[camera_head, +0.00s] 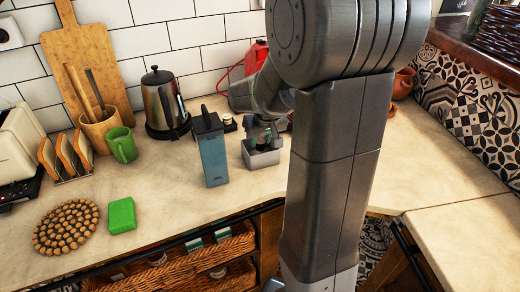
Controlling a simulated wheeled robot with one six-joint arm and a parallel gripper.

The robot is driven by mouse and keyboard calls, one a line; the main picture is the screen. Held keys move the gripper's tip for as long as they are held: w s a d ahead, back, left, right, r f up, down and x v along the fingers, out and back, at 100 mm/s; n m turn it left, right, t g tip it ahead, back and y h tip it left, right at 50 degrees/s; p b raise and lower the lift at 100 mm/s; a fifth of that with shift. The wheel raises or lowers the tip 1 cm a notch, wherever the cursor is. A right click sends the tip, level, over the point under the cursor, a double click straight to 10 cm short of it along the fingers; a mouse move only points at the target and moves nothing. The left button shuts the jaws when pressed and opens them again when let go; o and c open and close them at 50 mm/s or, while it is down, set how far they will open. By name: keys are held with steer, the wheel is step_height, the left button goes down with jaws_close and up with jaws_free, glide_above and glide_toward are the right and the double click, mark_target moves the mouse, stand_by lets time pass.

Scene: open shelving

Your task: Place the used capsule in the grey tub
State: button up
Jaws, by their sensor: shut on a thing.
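The grey tub (262,160) is a small open box on the counter, right of a tall blue-grey container. My gripper (263,138) points down right over the tub, with its fingertips at or just above the opening. It is shut on a small dark thing, which I take to be the used capsule (263,143). The capsule is tiny here and partly covered by the fingers. I cannot tell whether it is inside the rim or just above it.
The blue-grey container (213,155) stands close left of the tub. A steel kettle (165,103), green mug (122,146), green sponge (122,215) and round wooden trivet (66,227) are further left. A red appliance (256,57) is behind my arm. The counter at right is clear.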

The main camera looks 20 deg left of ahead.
mark_target(262, 143)
steer(key=shift+f, duration=1.8)
steer(key=shift+f, duration=0.1)
steer(key=shift+f+b, duration=0.15)
steer(key=shift+b, duration=0.15)
steer(key=o, duration=0.9)
steer(key=shift+o, duration=0.2)
steer(key=shift+r+p, duration=0.35)
steer(key=shift+r, duration=0.05)
steer(key=v, duration=1.1)
steer(key=shift+d+r, duration=0.15)
steer(key=shift+r, duration=0.2)
